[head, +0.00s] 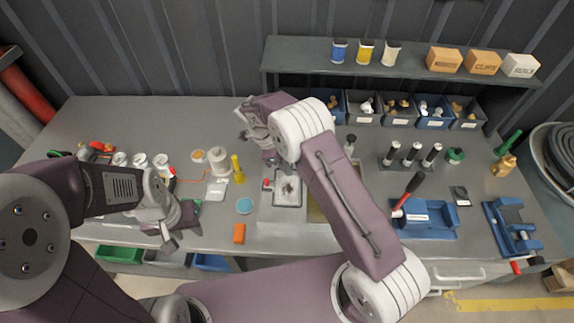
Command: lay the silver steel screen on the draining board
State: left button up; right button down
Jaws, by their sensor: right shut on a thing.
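My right gripper (258,132) is over the back middle of the bench, left of the wrist, shut on a small silvery piece that looks like the steel screen. The jaws and wrist hide most of it. The pale grey sink unit with the draining board (268,213) is below and in front of it in the picture. A light square tray with dark bits (288,192) sits on its left part. My forearm covers part of the basin (318,207). My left gripper (181,222) is open and empty over the bench's front left.
Several parts bins (397,110) line the back under a shelf (300,55). Blue fixtures (428,222) are on the right.

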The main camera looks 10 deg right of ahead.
jog(key=c, duration=1.4)
grip_release()
jog(key=shift+f, duration=0.1)
jog(key=b+v, duration=0.1)
jog(key=v, duration=1.1)
jog(key=shift+a, duration=0.1)
jog(key=n+y, duration=0.3)
jog(key=n, duration=0.8)
send_over(298, 187)
jog(key=f, duration=0.1)
jog(key=s+d+f+n, duration=0.1)
jog(key=s+n, duration=0.2)
jog(key=s, duration=0.1)
jog(key=s+d+f+n+t+y, duration=0.1)
jog(key=s+d+n, duration=0.1)
jog(key=s, duration=0.3)
jog(key=s+d+f+n+t, duration=0.1)
jog(key=s+n, duration=0.3)
jog(key=shift+s+d+f+n, duration=0.15)
jog(key=shift+s+f+n, duration=0.2)
jog(key=shift+n, duration=0.05)
